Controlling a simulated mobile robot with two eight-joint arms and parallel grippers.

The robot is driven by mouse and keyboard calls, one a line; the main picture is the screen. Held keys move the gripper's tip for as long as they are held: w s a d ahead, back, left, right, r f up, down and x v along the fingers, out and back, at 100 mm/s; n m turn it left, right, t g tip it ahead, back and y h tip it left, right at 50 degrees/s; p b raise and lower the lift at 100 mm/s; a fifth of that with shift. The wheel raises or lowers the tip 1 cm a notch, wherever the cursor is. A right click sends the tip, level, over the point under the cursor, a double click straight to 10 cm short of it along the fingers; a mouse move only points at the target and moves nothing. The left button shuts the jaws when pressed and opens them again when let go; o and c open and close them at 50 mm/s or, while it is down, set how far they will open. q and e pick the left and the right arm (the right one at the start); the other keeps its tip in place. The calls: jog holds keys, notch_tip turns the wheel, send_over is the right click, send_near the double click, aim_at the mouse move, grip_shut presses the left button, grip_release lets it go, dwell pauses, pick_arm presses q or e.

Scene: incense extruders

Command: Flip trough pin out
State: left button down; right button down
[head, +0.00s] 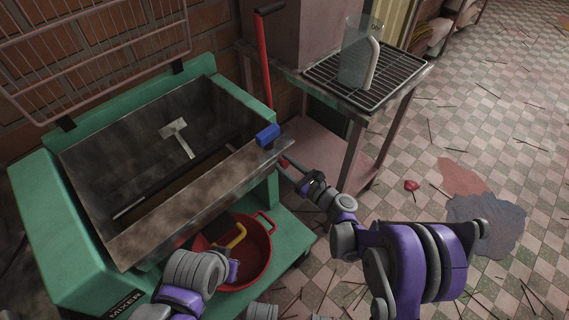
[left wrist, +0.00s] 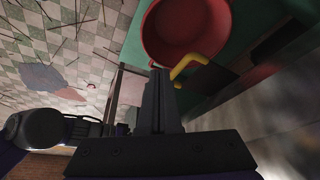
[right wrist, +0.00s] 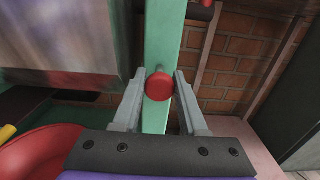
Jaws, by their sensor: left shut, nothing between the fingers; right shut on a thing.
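The grey metal trough (head: 190,205) sits tilted in the green mixer frame (head: 50,220). The pin shows as a round red knob (right wrist: 159,86) against a green upright of the frame, below the trough's right end. My right gripper (right wrist: 160,100) is shut on the knob, one finger on each side; it also shows in the head view (head: 287,168) by the frame's right corner.
A red basin (head: 262,262) stands on the lower green shelf, with a yellow handle (head: 238,237) showing. A metal rack table (head: 325,85) stands right; floor beyond is open.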

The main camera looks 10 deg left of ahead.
aim_at(286, 166)
jog(key=shift+d, duration=0.1)
dwell(0.7)
jog(key=v, duration=0.3)
jog(key=shift+s+d+b, duration=0.25)
jog(key=shift+b, duration=0.05)
jog(key=shift+c, duration=2.4)
grip_release()
jog(key=p+v, duration=0.1)
jog(key=v, duration=1)
